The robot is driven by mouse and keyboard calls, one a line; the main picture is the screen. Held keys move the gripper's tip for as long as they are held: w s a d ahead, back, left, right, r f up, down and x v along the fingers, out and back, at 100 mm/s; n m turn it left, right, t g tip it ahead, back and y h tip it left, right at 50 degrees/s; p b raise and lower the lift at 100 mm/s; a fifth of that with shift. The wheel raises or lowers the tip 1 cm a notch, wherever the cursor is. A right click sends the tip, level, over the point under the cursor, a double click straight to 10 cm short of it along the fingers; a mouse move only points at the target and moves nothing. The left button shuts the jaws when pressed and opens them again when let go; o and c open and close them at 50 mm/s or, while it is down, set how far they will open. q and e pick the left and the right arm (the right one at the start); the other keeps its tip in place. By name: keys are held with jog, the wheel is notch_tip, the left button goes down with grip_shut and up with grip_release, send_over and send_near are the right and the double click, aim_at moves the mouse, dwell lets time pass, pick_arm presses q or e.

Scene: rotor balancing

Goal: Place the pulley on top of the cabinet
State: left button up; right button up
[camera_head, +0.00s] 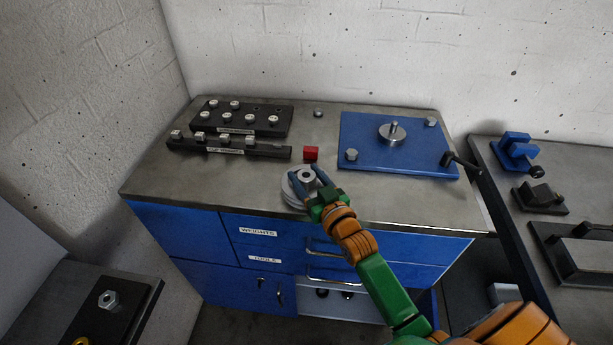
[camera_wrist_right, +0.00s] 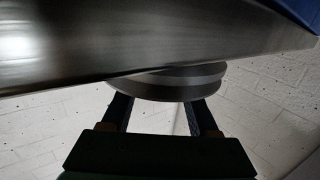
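The pulley (camera_head: 291,195) is a round grey stepped disc with a dark central hole, at the front middle of the cabinet top (camera_head: 240,190). My right gripper (camera_head: 307,177) is at the pulley, its two fingers spread on either side of the pulley's raised middle. In the right wrist view, the pulley (camera_wrist_right: 170,85) lies across the finger ends, against the grey cabinet top (camera_wrist_right: 120,40). The disc hides the fingertips, so I cannot tell whether they press on it. Whether it rests fully on the top is also unclear. My left gripper is out of view.
A red block (camera_head: 311,153) stands just behind the pulley. Black racks with several weights (camera_head: 240,118) are at the back left. A blue plate (camera_head: 390,155) with a metal spindle covers the back right. Bare top lies left of the pulley and along the front right.

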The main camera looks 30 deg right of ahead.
jog(key=shift+o, duration=1.1)
jog(key=shift+s+r, duration=0.1)
jog(key=s, duration=1.2)
jog(key=shift+r+b, duration=0.3)
